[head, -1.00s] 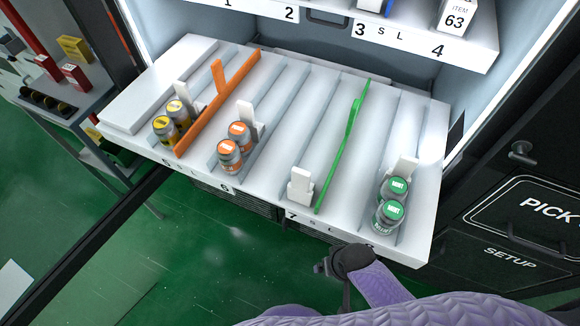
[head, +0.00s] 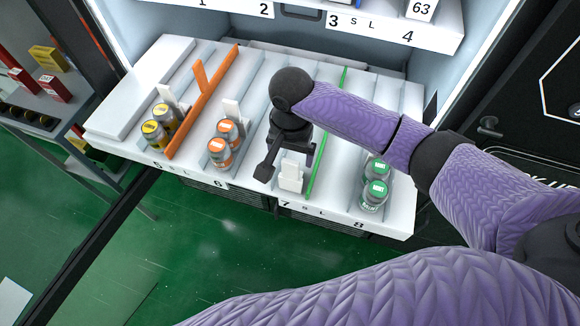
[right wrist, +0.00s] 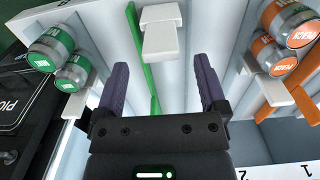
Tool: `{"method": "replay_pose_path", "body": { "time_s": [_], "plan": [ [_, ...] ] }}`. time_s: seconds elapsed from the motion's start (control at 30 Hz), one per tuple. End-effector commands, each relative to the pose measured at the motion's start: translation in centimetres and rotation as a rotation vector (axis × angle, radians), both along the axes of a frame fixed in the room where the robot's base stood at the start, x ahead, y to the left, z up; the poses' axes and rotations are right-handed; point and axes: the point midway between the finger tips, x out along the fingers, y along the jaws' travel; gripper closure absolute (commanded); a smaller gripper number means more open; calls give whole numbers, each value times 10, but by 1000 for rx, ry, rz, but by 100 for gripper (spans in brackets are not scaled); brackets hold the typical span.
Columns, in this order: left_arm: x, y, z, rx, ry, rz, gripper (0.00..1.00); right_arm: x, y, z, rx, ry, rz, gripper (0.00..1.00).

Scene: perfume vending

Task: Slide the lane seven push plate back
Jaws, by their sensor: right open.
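The lane seven push plate (head: 291,176) is a small white block at the front of lane 7, above the 7 label on the tray (head: 404,218). In the right wrist view the push plate (right wrist: 161,33) shows ahead, between the finger lines. My right gripper (head: 281,160) is over the front of lane 7, close to the plate; in the wrist view its two dark purple fingers (right wrist: 161,88) are spread with nothing between them. Whether it touches the plate cannot be told. The green divider (head: 326,135) stands just right of the plate. My left gripper is not in view.
Orange cans (head: 219,152) with their own white pusher stand in lane 6, left of my gripper. Green cans (head: 374,194) stand in lane 8. Yellow cans (head: 155,134) and an orange divider (head: 203,98) are further left. The upper shelf (head: 385,32) overhangs the back.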

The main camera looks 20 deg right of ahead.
Motion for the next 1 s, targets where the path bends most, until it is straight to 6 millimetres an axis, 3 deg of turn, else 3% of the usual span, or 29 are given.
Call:
{"method": "replay_pose_path", "body": {
  "time_s": [0.03, 0.2, 0.57, 1.0],
  "plan": [
    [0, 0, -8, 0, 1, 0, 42, -1, 0, -17, -2, 3, 0, 9],
    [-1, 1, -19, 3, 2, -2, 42, 0, 0, -47, -1, 1, 0, 9],
    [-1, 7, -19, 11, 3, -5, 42, 0, 0, -55, 1, -3, 2, 9],
    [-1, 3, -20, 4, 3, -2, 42, 0, 0, -55, 1, -3, 2, 100]
  ]
}}
